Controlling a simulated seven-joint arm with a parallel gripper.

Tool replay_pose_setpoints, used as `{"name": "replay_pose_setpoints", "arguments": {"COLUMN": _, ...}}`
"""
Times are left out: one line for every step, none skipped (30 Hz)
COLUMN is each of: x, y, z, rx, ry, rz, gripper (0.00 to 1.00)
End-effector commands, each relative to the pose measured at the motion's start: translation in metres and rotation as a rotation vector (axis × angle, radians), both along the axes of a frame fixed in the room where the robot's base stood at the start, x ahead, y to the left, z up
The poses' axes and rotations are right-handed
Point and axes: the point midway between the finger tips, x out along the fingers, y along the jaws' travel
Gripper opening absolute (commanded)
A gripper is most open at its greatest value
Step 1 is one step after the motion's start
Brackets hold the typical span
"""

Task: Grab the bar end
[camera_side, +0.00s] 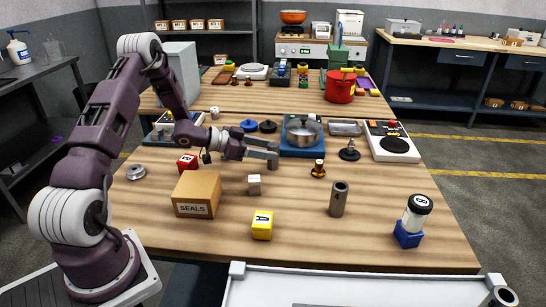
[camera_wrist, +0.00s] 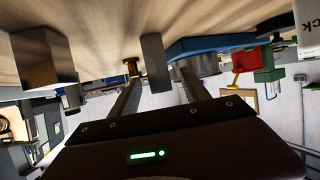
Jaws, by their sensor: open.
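A small grey upright piece (camera_side: 272,162), which I take to be the bar end, stands on the wooden table at the tips of my gripper (camera_side: 262,149) in the side view. The wrist view, which is upside down, shows a plain grey upright block (camera_wrist: 155,62) lined up between the two fingers of my gripper (camera_wrist: 164,82). The fingers are apart, with a gap on both sides of the block. I cannot tell how far it reaches between them. No label shows on it.
A light grey cube (camera_side: 254,185) and the SEALS box (camera_side: 196,195) stand in front of my gripper. A blue-based pot (camera_side: 303,134) is behind right, a brass piece (camera_side: 318,169) to the right. A red block (camera_side: 187,163) is left.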

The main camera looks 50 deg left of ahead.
Motion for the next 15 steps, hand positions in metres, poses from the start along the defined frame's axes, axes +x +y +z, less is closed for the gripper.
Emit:
{"name": "replay_pose_setpoints", "arguments": {"x": 0.006, "y": -0.004, "z": -0.003, "rx": -0.001, "ry": -0.001, "rz": -0.003, "gripper": 0.55}}
{"name": "replay_pose_setpoints", "arguments": {"x": 0.01, "y": -0.005, "z": -0.004, "rx": -0.001, "ry": -0.001, "rz": -0.004, "gripper": 0.55}}
{"name": "replay_pose_setpoints", "arguments": {"x": 0.016, "y": -0.008, "z": -0.007, "rx": -0.001, "ry": -0.001, "rz": -0.004, "gripper": 0.55}}
{"name": "replay_pose_setpoints", "arguments": {"x": 0.021, "y": -0.01, "z": -0.01, "rx": -0.001, "ry": 0.001, "rz": -0.004, "gripper": 0.55}}
{"name": "replay_pose_setpoints", "arguments": {"x": 0.027, "y": -0.012, "z": -0.013, "rx": -0.001, "ry": -0.001, "rz": -0.004, "gripper": 0.55}}
{"name": "replay_pose_setpoints", "arguments": {"x": 0.033, "y": -0.015, "z": -0.016, "rx": -0.001, "ry": -0.001, "rz": -0.005, "gripper": 0.55}}
{"name": "replay_pose_setpoints", "arguments": {"x": 0.038, "y": -0.017, "z": -0.018, "rx": 0.0, "ry": -0.001, "rz": -0.005, "gripper": 0.55}}
{"name": "replay_pose_setpoints", "arguments": {"x": 0.042, "y": -0.018, "z": -0.019, "rx": 0.0, "ry": 0.0, "rz": -0.004, "gripper": 0.55}}
{"name": "replay_pose_setpoints", "arguments": {"x": 0.046, "y": -0.019, "z": -0.021, "rx": 0.0, "ry": 0.0, "rz": -0.003, "gripper": 0.55}}
{"name": "replay_pose_setpoints", "arguments": {"x": 0.047, "y": -0.02, "z": -0.022, "rx": -0.001, "ry": 0.0, "rz": -0.003, "gripper": 0.55}}
{"name": "replay_pose_setpoints", "arguments": {"x": 0.049, "y": -0.021, "z": -0.022, "rx": -0.001, "ry": 0.0, "rz": -0.003, "gripper": 0.55}}
{"name": "replay_pose_setpoints", "arguments": {"x": 0.049, "y": -0.021, "z": -0.022, "rx": -0.002, "ry": 0.001, "rz": -0.001, "gripper": 0.55}}
{"name": "replay_pose_setpoints", "arguments": {"x": 0.05, "y": -0.021, "z": -0.022, "rx": -0.002, "ry": 0.001, "rz": -0.001, "gripper": 0.55}}
{"name": "replay_pose_setpoints", "arguments": {"x": 0.049, "y": -0.021, "z": -0.022, "rx": -0.002, "ry": 0.001, "rz": -0.001, "gripper": 0.55}}
{"name": "replay_pose_setpoints", "arguments": {"x": 0.049, "y": -0.02, "z": -0.022, "rx": -0.002, "ry": 0.001, "rz": -0.001, "gripper": 0.55}}
